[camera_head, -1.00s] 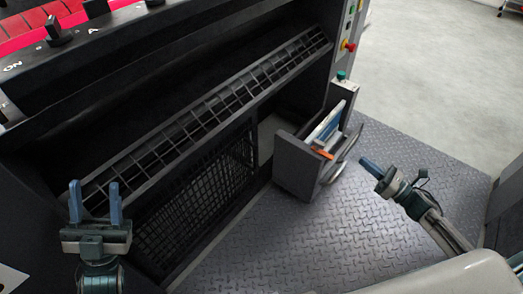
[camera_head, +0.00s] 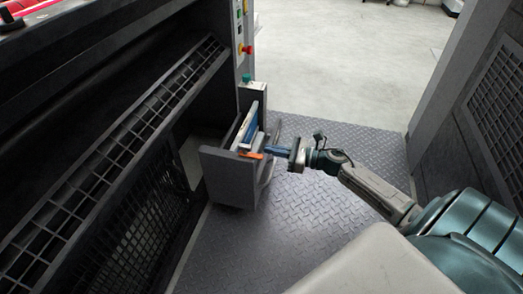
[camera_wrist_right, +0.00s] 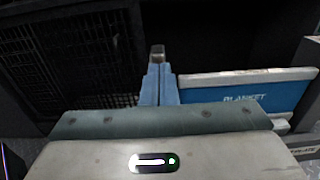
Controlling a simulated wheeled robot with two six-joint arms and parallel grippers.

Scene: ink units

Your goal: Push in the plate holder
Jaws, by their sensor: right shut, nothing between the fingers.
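The plate holder (camera_head: 228,178) is a grey box standing out from the machine's side in the head view. Upright blue-and-white panels (camera_head: 246,127) stand in it, with an orange piece at their near end. My right gripper (camera_head: 270,150) is shut and empty, its blue fingertips right at the holder's right side by the orange piece; contact cannot be told. In the right wrist view the shut fingers (camera_wrist_right: 159,82) point away, just left of a blue panel (camera_wrist_right: 245,97) marked "BLANKET". My left gripper is out of view.
The black machine (camera_head: 100,120) with slatted guards fills the left. A control strip (camera_head: 243,35) with coloured buttons rises behind the holder. Patterned metal floor (camera_head: 300,225) is clear below my right arm. A grey machine frame (camera_head: 440,90) stands at the right.

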